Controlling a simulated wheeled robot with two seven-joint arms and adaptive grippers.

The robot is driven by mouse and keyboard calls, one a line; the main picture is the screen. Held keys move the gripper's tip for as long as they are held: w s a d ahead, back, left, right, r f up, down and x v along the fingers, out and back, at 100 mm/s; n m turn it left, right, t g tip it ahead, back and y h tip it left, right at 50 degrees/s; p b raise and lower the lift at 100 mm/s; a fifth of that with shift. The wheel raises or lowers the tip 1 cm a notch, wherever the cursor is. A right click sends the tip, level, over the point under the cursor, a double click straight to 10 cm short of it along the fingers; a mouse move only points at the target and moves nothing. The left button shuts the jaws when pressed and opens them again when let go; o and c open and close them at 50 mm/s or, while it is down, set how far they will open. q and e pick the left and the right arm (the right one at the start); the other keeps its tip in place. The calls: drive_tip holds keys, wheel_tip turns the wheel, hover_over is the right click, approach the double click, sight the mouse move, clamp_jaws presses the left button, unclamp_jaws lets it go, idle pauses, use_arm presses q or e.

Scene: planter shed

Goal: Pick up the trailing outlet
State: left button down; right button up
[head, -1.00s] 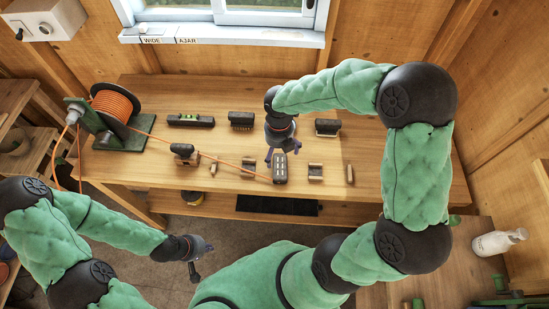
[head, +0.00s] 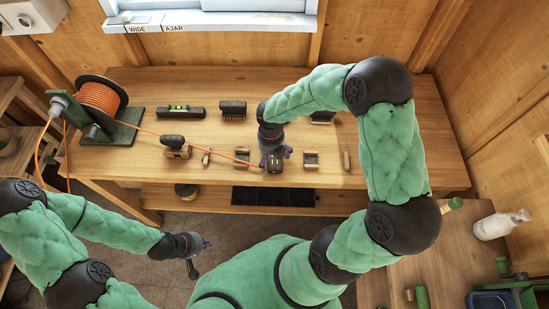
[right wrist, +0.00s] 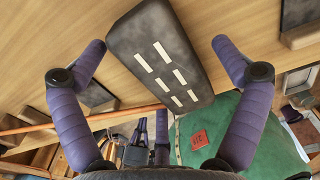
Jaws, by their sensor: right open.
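The trailing outlet (head: 276,167) is a dark grey block with white slots, lying near the front edge of the workbench at the end of an orange cord. In the right wrist view the outlet (right wrist: 158,62) lies between my spread purple fingers, with a visible gap on each side. My right gripper (head: 275,157) is open right over it, partly hiding it in the head view. My left gripper (head: 201,256) is off the front of the bench, low at the left; its jaw state is unclear.
An orange cord reel (head: 100,97) stands at the bench's left. A green-vial level (head: 181,112), a brush (head: 232,109), a wood-and-black tool (head: 176,147) and small wooden holders (head: 311,159) lie around.

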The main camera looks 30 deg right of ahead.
drive_tip(key=shift+r, duration=0.1)
drive_tip(key=c, duration=1.3)
